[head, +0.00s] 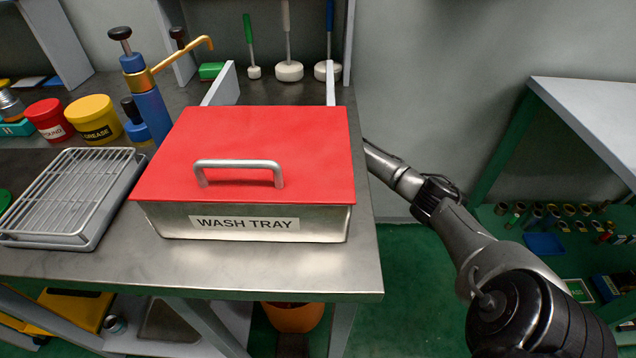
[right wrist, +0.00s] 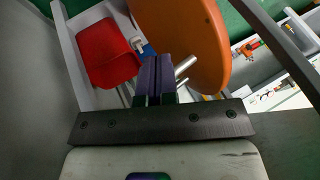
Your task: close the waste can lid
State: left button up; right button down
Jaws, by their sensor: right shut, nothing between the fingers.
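An orange can (head: 293,315), which I take for the waste can, shows partly below the bench in the head view; the bench hides most of it. In the right wrist view a large orange round piece (right wrist: 190,35) stands tilted just beyond my right gripper (right wrist: 156,66); it looks like the lid. A short metal rod (right wrist: 184,66) shows next to the fingers. The fingers are together and empty, close to the orange piece; I cannot tell whether they touch it. In the head view the right gripper is hidden behind the bench and wash tray. My left gripper is out of view.
A wash tray (head: 250,222) with a red lid (head: 260,135) sits on the metal bench (head: 220,262), beside a wire rack (head: 70,190) and pots. A red bin (right wrist: 108,50) shows in the right wrist view. A green shelf (head: 500,215) stands at right.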

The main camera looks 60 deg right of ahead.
jog(key=b+x, duration=0.2)
jog(key=x, duration=0.3)
jog(key=shift+a+f, duration=0.1)
jog(key=shift+w, duration=0.1)
